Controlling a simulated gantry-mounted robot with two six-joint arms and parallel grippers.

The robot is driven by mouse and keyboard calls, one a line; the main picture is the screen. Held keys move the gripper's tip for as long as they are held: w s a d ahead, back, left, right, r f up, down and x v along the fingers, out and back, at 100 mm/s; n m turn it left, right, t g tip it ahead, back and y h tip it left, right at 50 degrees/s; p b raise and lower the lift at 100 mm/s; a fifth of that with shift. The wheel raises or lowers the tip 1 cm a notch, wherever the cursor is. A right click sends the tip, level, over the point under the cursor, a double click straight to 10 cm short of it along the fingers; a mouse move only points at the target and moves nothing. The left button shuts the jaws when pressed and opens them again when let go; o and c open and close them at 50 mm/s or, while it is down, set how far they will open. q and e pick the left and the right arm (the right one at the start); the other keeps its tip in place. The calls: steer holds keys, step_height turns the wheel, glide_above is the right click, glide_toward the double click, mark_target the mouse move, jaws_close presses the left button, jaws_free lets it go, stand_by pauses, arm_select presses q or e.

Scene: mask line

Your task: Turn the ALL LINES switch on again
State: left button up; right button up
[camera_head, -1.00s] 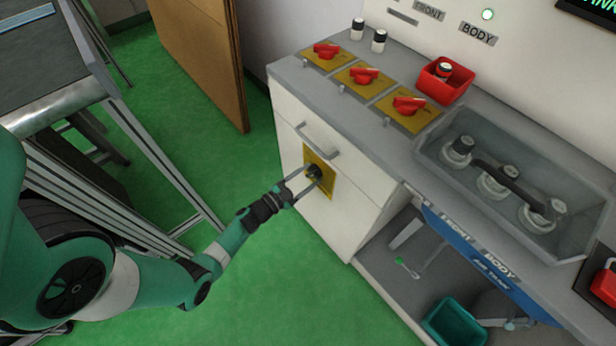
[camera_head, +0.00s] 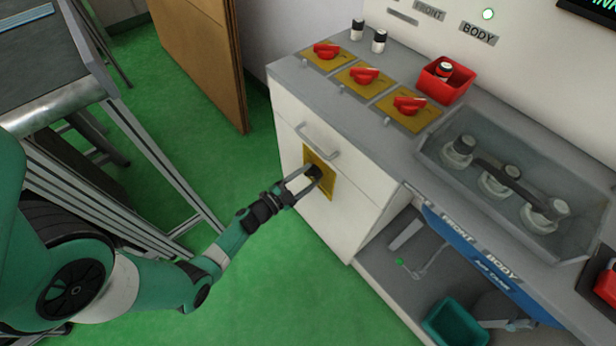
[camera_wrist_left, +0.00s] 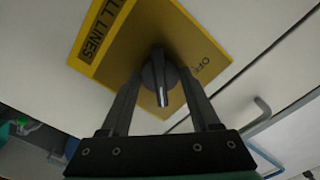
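The ALL LINES switch is a black knob (camera_head: 314,171) on a yellow plate (camera_head: 327,186) on the white cabinet front. In the left wrist view the knob (camera_wrist_left: 160,75) has a white mark at its lower end. The yellow plate (camera_wrist_left: 110,45) there reads "LL LINES" at left and partly "OF" at right. My left gripper (camera_head: 308,178) is at the knob, with one finger on each side. In the left wrist view its fingers (camera_wrist_left: 161,85) are spread, with narrow gaps showing beside the knob. My right gripper is not in view.
A drawer handle (camera_head: 318,143) is just above the plate. Three red switches on yellow plates, the middle one (camera_head: 364,75) among them, line the grey countertop. A red bin (camera_head: 446,80) and a grey tray (camera_head: 432,149) stand right of them. Green floor is open below.

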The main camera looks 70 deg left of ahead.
arm_select(q)
steer(key=o, duration=0.4)
steer(key=shift+p+v, duration=2.1)
steer(key=shift+v, duration=3.75)
